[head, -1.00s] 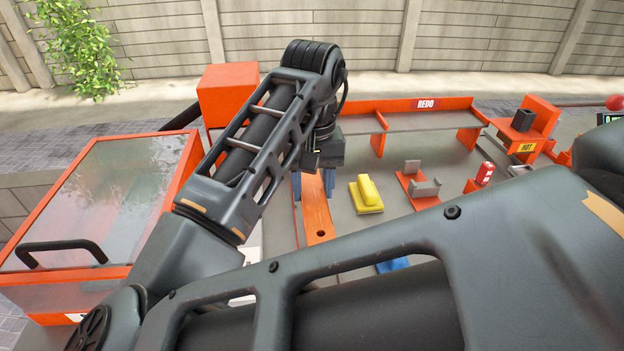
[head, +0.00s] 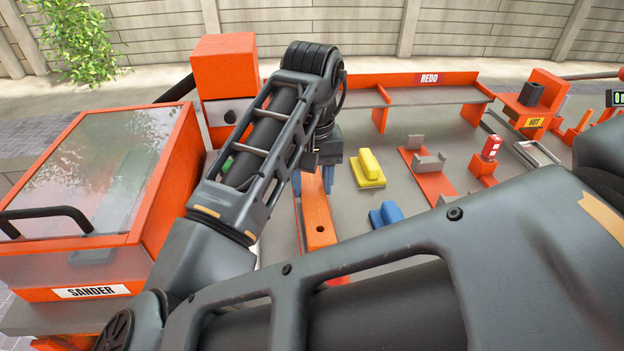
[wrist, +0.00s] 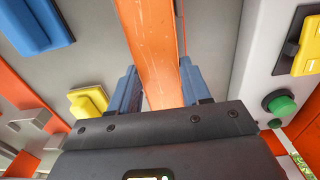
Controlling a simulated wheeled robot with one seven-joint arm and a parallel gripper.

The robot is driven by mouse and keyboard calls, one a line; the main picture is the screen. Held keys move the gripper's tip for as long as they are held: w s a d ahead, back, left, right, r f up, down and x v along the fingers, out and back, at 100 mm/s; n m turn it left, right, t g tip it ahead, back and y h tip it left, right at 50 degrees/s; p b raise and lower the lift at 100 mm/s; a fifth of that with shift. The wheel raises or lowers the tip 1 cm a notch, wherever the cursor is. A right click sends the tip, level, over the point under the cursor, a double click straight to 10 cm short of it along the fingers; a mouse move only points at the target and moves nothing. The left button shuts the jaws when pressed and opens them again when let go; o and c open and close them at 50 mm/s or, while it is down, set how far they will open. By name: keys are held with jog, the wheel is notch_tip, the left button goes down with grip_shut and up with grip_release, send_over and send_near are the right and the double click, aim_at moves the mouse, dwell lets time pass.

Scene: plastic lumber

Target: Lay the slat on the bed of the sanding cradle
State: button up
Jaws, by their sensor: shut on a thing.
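The slat (head: 319,222) is a long flat orange strip with a dark hole near its near end. My gripper (head: 313,182) is shut on the slat, its blue fingers on either side. In the wrist view the slat (wrist: 155,50) runs away between the fingers (wrist: 158,88). Whether it touches the bench is unclear. An orange plate with grey brackets (head: 428,162), apart to the right, may be the sanding cradle; no label confirms this. My arm hides part of the bench.
A yellow block (head: 369,168) and a blue block (head: 386,214) lie right of the slat. The orange SANDER box (head: 92,292) with a clear lid stands left. A REDO shelf (head: 430,95) lines the back. A green button (wrist: 281,104) shows in the wrist view.

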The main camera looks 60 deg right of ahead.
jog(key=shift+f+b, duration=0.45)
jog(key=shift+f, duration=0.25)
jog(key=o, duration=1.3)
notch_tip(320, 180, up, 8)
jog(key=shift+f+p, duration=0.1)
jog(key=shift+p, duration=0.6)
